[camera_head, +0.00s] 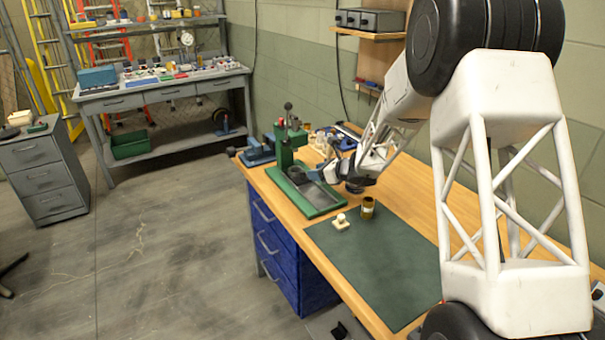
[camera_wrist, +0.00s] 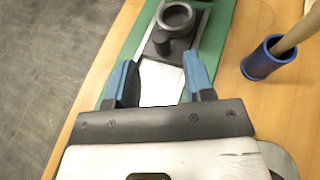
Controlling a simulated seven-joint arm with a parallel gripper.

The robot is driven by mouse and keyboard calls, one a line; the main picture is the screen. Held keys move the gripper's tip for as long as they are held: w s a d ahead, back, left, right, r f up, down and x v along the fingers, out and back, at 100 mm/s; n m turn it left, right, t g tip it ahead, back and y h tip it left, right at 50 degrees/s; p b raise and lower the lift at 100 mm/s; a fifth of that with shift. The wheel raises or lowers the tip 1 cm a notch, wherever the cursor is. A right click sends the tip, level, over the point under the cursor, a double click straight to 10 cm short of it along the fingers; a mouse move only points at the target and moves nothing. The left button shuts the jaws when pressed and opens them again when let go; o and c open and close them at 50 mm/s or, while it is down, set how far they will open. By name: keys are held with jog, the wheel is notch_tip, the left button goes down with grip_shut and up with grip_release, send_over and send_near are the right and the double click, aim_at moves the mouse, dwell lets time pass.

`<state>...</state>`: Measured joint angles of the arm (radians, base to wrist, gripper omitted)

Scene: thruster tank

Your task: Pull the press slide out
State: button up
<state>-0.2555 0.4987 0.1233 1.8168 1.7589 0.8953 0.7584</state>
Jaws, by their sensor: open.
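The green press (camera_head: 287,150) stands on the wooden bench, its base (camera_head: 325,207) lying along the bench top. The press slide (camera_wrist: 176,48) is a dark block in a pale metal track, with a round ring (camera_wrist: 178,17) on top and a dark upright knob (camera_wrist: 161,41) at its near end. In the head view the slide (camera_head: 298,176) sits close to the press column. My gripper (camera_wrist: 160,80) is open, with blue-tipped fingers on either side of the bare track, short of the knob. Nothing shows between the fingers. My gripper also appears beside the press in the head view (camera_head: 319,174).
A blue cup (camera_wrist: 263,62) holding a wooden handle stands right of the press. A blue vise-like tool (camera_head: 257,152) lies behind the press. The mat is mostly clear.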

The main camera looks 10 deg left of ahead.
aim_at(303, 172)
jog(key=shift+x, duration=3.5)
jog(key=shift+c, duration=0.5)
grip_shut()
